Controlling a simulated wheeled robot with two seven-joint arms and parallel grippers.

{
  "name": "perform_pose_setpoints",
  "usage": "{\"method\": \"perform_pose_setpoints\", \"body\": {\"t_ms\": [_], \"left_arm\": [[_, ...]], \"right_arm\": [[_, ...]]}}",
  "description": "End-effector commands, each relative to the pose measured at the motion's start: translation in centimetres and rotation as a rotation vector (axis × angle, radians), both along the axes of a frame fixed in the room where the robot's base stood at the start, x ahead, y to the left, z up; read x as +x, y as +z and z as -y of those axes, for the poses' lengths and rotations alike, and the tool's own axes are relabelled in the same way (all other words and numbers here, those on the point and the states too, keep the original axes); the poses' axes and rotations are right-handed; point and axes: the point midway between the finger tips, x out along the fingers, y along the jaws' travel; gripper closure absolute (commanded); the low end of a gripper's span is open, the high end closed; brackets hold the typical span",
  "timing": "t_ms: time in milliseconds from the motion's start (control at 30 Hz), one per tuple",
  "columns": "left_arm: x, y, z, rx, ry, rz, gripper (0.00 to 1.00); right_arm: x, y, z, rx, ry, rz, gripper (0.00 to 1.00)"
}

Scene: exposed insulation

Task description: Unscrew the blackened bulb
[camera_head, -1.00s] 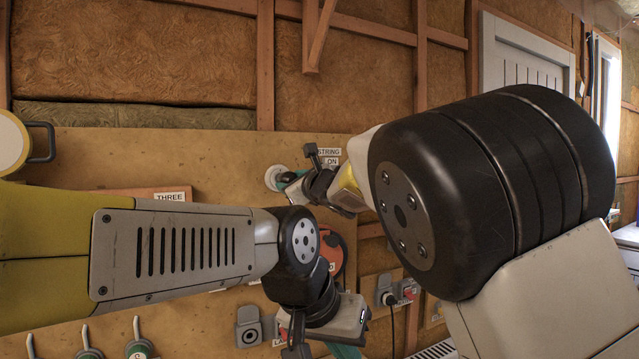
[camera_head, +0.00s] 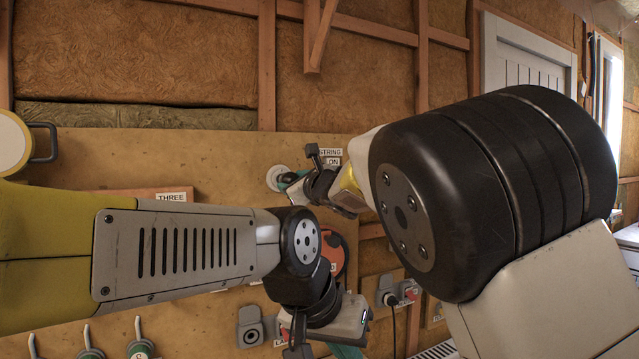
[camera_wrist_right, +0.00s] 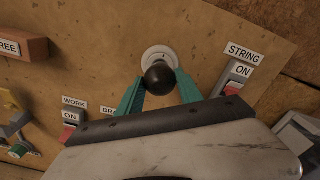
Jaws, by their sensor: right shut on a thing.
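The blackened bulb (camera_wrist_right: 159,79) is a dark round ball in the right wrist view, seated at a white round socket (camera_wrist_right: 160,54) on the wooden board. My right gripper (camera_wrist_right: 160,92) has its two teal fingers on either side of the bulb and is shut on it. In the head view my right gripper (camera_head: 289,179) is at the white socket (camera_head: 275,177), and its wrist hides the bulb. My left gripper (camera_head: 343,351) is low in the head view, its teal part cut off by the bottom edge, so its opening cannot be seen.
A STRING switch (camera_wrist_right: 237,75) sits right of the socket, and a WORK switch (camera_wrist_right: 70,117) lower left. A wooden block labelled THREE (camera_wrist_right: 20,48) is further left. An orange-red round thing (camera_head: 340,256) and a plug socket (camera_head: 389,289) are lower on the board.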

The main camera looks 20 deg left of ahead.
Motion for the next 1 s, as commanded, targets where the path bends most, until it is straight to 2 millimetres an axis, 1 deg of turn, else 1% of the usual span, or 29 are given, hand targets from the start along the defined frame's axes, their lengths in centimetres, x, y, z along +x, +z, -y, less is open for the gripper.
{"method": "perform_pose_setpoints", "body": {"t_ms": [433,1000], "left_arm": [[0.0,0.0,0.0,0.0,0.0,0.0,1.0],[0.0,0.0,0.0,0.0,0.0,0.0,1.0]], "right_arm": [[0.1,0.0,-0.1,0.0,0.0,0.0,0.67],[1.0,0.1,-1.2,0.0,-0.001,0.001,0.67]]}}
